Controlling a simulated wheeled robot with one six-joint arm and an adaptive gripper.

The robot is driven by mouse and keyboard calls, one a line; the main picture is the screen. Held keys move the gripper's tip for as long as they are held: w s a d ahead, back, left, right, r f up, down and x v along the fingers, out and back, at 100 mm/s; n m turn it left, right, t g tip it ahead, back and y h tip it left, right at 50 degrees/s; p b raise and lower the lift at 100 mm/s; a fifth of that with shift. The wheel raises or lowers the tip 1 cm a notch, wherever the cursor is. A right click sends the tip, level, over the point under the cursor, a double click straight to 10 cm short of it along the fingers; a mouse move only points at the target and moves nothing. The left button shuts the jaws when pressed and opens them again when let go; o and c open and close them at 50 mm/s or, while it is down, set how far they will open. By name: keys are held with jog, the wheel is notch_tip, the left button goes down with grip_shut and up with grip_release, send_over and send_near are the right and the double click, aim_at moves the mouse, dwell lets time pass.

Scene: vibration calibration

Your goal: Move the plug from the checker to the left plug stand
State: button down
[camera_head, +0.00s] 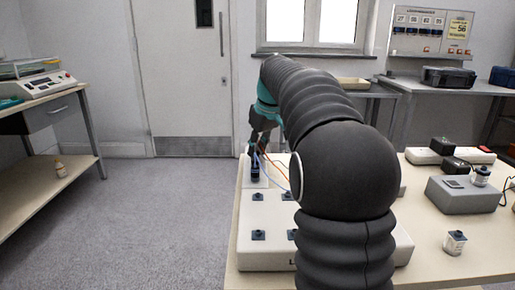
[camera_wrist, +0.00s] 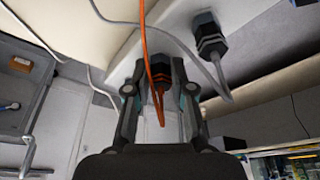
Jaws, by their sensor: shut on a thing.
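My gripper (camera_head: 259,138) is at the far left part of the table, low over a white block (camera_head: 246,182). In the wrist view my gripper (camera_wrist: 159,72) is shut on a dark plug (camera_wrist: 159,87) with an orange cable. A second dark plug (camera_wrist: 209,38) with a grey cable stands on a pale surface beside it, apart from my fingers. In the head view a dark upright plug (camera_head: 255,168) shows at the white block, just below my gripper. I cannot tell whether the held plug touches a socket. My arm hides much of the middle of the table.
A white box (camera_head: 263,217) with several dark sockets stands in front, partly behind my arm. A grey box (camera_head: 462,195) and a small white container (camera_head: 455,242) are at right. Thin orange and blue cables hang near my gripper. Some table front right is clear.

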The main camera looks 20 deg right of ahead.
dwell(0.3)
jog(key=c, duration=0.9)
grip_release()
jog(key=shift+f, duration=0.1)
jog(key=shift+p+v, duration=1.95)
jog(key=shift+v, duration=0.65)
